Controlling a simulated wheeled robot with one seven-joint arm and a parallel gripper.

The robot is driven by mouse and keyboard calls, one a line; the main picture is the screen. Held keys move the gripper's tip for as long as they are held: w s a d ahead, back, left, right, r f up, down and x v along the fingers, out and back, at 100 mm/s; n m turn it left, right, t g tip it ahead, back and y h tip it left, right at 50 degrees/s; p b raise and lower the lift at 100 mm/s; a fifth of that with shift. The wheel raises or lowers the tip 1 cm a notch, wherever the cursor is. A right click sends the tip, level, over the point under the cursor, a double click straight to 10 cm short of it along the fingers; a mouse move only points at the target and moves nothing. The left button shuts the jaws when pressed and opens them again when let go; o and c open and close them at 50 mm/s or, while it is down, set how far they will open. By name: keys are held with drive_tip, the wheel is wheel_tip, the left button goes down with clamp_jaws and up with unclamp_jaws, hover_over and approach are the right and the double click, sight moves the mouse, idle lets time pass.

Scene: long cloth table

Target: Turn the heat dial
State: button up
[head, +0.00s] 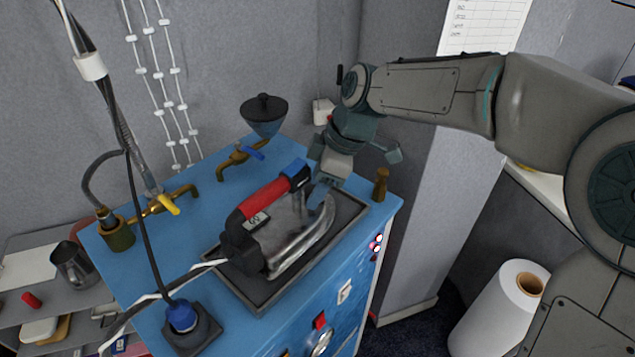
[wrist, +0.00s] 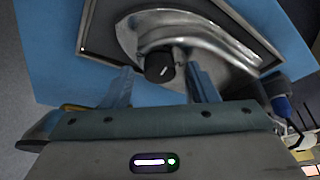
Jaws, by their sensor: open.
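The iron (head: 300,235) has a red and black handle (head: 265,197) and a metal body. It rests on a dark tray (head: 345,222) on the blue cabinet top. In the wrist view the heat dial (wrist: 159,68) is a round black knob with a white mark, beside the metal body of the iron (wrist: 205,45). My gripper (head: 322,190) is at the far right end of the iron. In the wrist view my gripper (wrist: 162,88) is open, with the dial just ahead of and between its fingertips. I cannot tell whether they touch it. The dial is not clear in the head view.
A brass post (head: 380,185) stands near my gripper at the cabinet's right corner. A funnel (head: 264,115) and brass taps (head: 160,203) stand at the back and left. A cable runs from the iron to the left.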

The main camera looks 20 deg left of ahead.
drive_tip(key=v, duration=1.4)
drive_tip(key=shift+b, duration=0.45)
drive_tip(key=shift+a, duration=0.1)
